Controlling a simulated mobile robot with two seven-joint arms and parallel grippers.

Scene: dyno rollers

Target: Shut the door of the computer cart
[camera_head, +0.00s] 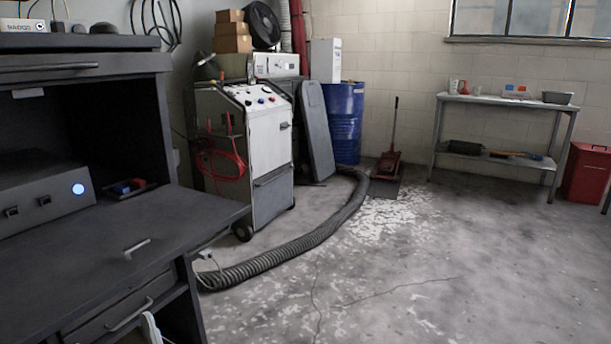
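The dark grey computer cart (118,62) stands at the left, cut off by the picture's edge. Its front compartment is open. The door (95,252) is folded down and lies about level, jutting out toward the right. A small pale handle (137,248) sits on the door's upward-facing side. Inside the compartment is a grey box (45,200) with a lit blue button. Neither of my grippers shows clearly. A small pale piece pokes in at the bottom edge below the door; I cannot tell what it is.
A drawer (120,318) is below the door. A white machine on wheels (268,160) stands behind the cart. A ribbed hose (290,250) curves over the floor. A blue drum (345,120), a workbench (500,101) and a red bin (586,175) are farther back. The floor at centre right is clear.

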